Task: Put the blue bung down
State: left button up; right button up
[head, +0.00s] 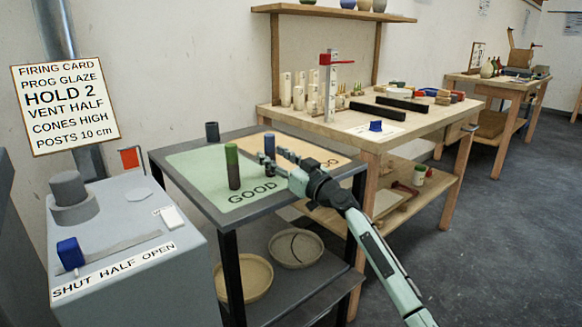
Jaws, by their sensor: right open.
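A small dark blue upright piece (269,144) shows at the tips of my right gripper (275,161), over the far part of the green GOOD mat (190,164). It may be the blue bung; I cannot tell whether it stands on the mat or touches the fingers. My right gripper is open, its arm reaching in from the lower right. Another blue piece (375,126) sits on a white card on the wooden bench. A green-topped dark cylinder (232,166) stands upright on the mat, left of the gripper. My left gripper is not in view.
The grey table (200,215) has a small dark cup (212,131) at its back and two bowls on its lower shelf. A grey kiln box (130,270) with a blue knob (70,253) stands left. The wooden bench (400,134) carries white posts and black bars.

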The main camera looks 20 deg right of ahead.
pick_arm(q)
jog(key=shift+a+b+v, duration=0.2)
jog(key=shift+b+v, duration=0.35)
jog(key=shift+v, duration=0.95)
pick_arm(e)
jog(key=v, duration=1.1)
jog(key=shift+s, duration=0.3)
